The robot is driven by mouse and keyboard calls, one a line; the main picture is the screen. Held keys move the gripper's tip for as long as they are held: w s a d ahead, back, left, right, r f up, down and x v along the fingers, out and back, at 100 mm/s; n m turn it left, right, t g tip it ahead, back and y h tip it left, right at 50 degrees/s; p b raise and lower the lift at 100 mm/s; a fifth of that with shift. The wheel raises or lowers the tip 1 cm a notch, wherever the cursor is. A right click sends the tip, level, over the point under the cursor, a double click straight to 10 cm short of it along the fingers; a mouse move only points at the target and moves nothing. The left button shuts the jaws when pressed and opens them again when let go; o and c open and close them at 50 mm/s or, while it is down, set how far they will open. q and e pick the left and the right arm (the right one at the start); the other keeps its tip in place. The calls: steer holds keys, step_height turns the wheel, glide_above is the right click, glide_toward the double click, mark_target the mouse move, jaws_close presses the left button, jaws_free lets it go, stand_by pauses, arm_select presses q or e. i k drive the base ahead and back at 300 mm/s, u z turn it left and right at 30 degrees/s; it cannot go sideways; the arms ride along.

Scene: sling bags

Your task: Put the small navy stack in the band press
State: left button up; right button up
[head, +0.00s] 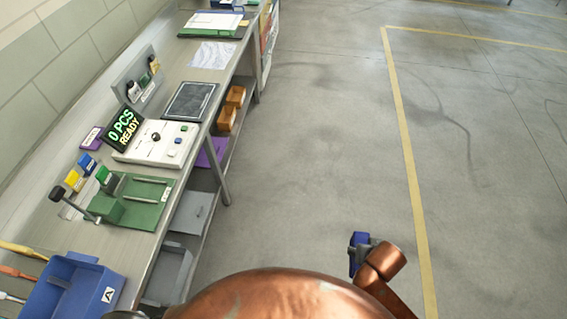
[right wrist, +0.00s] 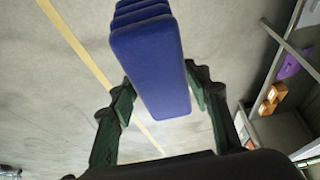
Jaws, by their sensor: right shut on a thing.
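The small navy stack (right wrist: 150,65) is in my right gripper (right wrist: 160,95), between its two dark green fingers in the right wrist view. The stack's layered edges show at the top of that view. In the head view the stack (head: 357,252) and the right gripper (head: 368,252) are over the open floor, right of the bench and well apart from it. What looks like the band press (head: 150,214) is a green base with metal rails and a black-knobbed lever, on the bench at left. No stack shows on it. My left gripper is not in view.
The bench (head: 134,262) runs along the left wall. A blue bin (head: 104,290) stands in front of the press. Behind the press are a white control box (head: 150,150), a display reading "0 PCS READY" (head: 123,127) and a dark scale plate (head: 190,101). The floor at right is clear.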

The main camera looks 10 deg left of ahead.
mark_target(143, 190)
steer(key=z, duration=0.05)
steer(key=k, duration=0.3)
steer(key=u, duration=2.45)
